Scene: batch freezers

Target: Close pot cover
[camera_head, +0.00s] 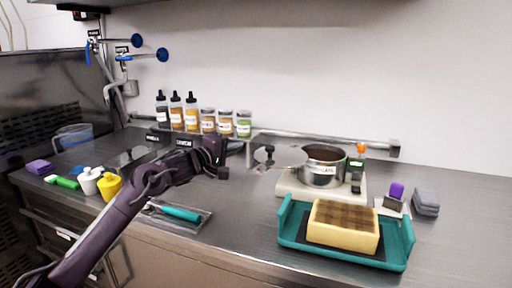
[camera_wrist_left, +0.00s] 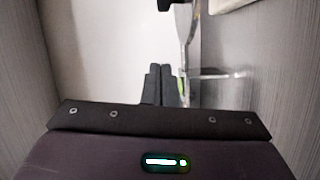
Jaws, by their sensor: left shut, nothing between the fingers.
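The metal pot (camera_head: 322,173) stands on a pale base toward the right of the counter, its top open. Its round grey cover (camera_head: 284,157) sits out to the left of the pot's rim, with a dark knob on its left side. In the left wrist view the cover (camera_wrist_left: 184,26) seems to show nearly edge-on beyond the fingers. My left gripper (camera_head: 222,172) is shut and empty, to the left of the cover and apart from it. Its closed fingers also show in the left wrist view (camera_wrist_left: 160,82). My right gripper is not in view.
A teal tray (camera_head: 286,222) with a yellow block (camera_head: 343,237) stands in front of the pot. Bottles and jars (camera_head: 192,114) line a rack behind my left gripper. A teal-handled tool (camera_head: 181,213) lies below my arm.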

